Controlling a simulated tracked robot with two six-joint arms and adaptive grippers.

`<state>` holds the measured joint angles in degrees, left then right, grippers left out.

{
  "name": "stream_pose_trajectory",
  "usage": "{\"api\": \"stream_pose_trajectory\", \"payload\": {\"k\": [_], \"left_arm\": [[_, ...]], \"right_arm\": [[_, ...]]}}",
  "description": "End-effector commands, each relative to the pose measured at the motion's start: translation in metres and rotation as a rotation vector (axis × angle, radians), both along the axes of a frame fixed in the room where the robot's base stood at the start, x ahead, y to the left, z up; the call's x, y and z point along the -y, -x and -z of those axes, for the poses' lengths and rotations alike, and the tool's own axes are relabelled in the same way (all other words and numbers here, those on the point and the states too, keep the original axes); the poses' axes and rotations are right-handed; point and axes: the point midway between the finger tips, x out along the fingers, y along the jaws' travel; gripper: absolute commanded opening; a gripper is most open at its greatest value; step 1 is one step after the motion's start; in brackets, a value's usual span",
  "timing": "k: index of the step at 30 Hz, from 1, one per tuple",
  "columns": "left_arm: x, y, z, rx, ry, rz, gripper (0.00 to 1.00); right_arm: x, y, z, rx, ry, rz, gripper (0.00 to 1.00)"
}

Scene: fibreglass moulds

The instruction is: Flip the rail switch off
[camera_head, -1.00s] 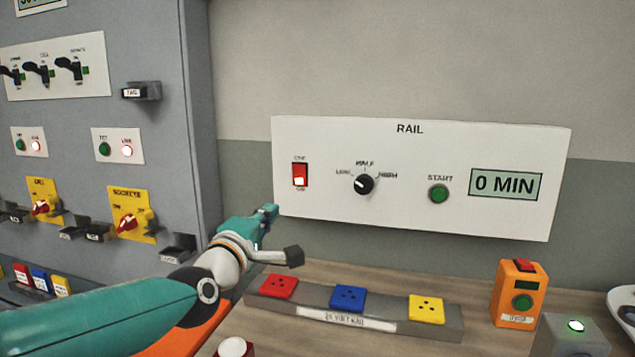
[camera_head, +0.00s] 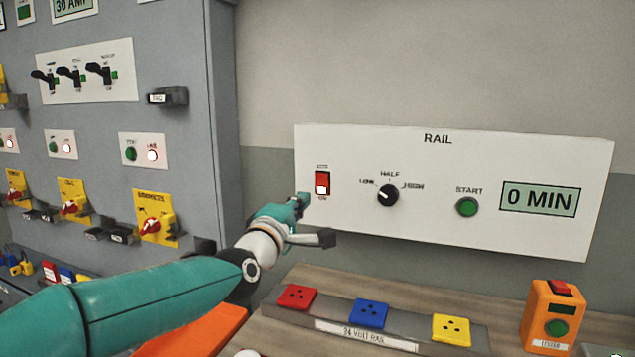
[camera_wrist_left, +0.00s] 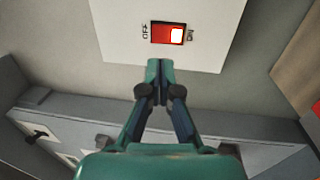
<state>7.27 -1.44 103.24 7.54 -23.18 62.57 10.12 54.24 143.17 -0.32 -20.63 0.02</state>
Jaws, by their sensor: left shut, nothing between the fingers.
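The rail switch (camera_head: 322,183) is a red rocker in a dark frame at the left of the white RAIL panel (camera_head: 450,235). Its lower part, by the ON label, shows white. In the left wrist view the switch (camera_wrist_left: 166,34) lies just beyond the fingertips, with OFF at its left and ON at its right. My left gripper (camera_head: 301,203) is shut and empty, just below and left of the switch, apparently apart from it. The shut fingertips also show in the left wrist view (camera_wrist_left: 159,68). My right gripper is not in view.
The panel also carries a black knob (camera_head: 388,195), a green START button (camera_head: 467,207) and a 0 MIN display (camera_head: 540,199). Below are a grey socket strip (camera_head: 300,314) and an orange button box (camera_head: 551,318). A grey cabinet (camera_head: 185,60) stands at the left.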

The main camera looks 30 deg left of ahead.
Motion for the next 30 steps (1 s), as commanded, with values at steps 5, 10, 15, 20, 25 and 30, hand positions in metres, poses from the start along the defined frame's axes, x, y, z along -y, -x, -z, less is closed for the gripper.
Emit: {"api": "stream_pose_trajectory", "payload": {"k": [5,10,15,20,25,30], "left_arm": [[-0.009,-0.039,-0.006,-0.003,0.0,0.0,0.0],[-0.016,-0.068,-0.011,-0.001,0.0,0.0,0.0],[-0.02,-0.085,-0.012,-0.001,0.001,0.001,0.0],[-0.021,-0.091,-0.011,-0.001,0.001,0.001,0.0],[-0.021,-0.091,-0.011,-0.001,0.001,0.001,0.0],[-0.021,-0.091,-0.012,-0.003,0.002,0.001,0.0]], "right_arm": [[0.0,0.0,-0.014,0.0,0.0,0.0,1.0],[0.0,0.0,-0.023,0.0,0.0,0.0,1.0],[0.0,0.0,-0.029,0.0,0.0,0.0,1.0],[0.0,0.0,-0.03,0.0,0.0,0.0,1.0],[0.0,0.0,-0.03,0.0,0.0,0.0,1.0],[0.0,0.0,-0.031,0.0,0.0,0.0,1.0]]}}
